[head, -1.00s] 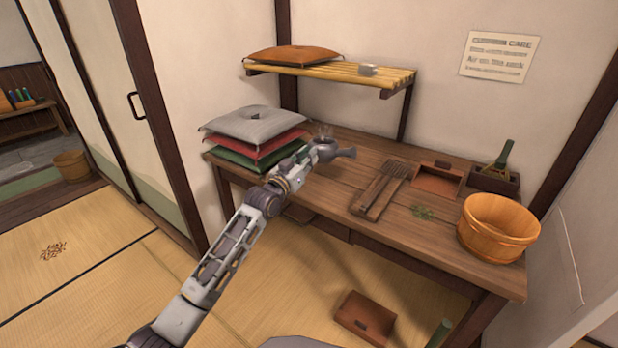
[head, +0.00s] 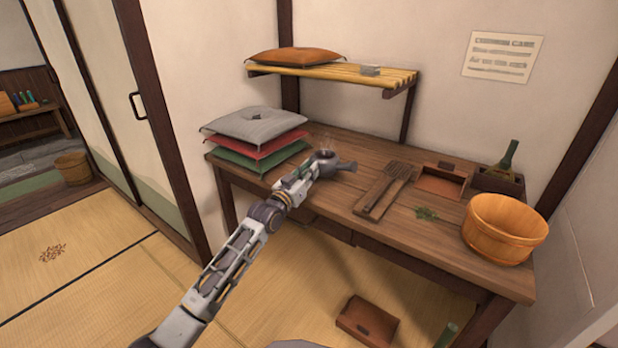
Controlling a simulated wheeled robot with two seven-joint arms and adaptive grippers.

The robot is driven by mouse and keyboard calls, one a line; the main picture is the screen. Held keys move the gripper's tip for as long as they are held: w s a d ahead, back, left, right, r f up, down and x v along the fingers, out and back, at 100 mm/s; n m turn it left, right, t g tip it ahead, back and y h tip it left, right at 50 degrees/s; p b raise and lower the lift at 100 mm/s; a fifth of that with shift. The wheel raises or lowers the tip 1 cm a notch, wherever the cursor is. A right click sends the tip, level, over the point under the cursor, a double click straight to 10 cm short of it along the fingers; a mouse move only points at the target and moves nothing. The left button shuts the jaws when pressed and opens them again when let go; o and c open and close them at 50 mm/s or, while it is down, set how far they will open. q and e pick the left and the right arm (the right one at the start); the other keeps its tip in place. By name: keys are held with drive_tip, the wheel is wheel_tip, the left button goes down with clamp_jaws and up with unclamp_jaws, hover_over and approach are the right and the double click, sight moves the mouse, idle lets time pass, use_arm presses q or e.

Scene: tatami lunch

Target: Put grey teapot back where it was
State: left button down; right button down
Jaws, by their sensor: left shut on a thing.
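The grey teapot (head: 325,163) is at the back of the wooden table (head: 340,205), just right of the stacked cushions. Its spout points right. My left gripper (head: 308,169) reaches in from the lower left and is shut on the teapot at its near left side. The fingers are small and partly hidden by the arm. Whether the teapot's base touches the table I cannot tell. My right gripper is not in this view.
Grey, red and green cushions (head: 255,125) are stacked at the table's left end. A slatted shelf (head: 340,72) with an orange cushion hangs above. A slatted wooden tool (head: 383,190), open box (head: 440,183), green leaves (head: 426,213) and wooden tub (head: 503,228) lie to the right.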

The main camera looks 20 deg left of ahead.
use_arm(q)
drive_tip(key=shift+f, duration=0.55)
drive_tip(key=c, duration=1.4)
unclamp_jaws()
drive_tip(key=shift+f, duration=0.15)
drive_tip(key=shift+o, duration=0.2)
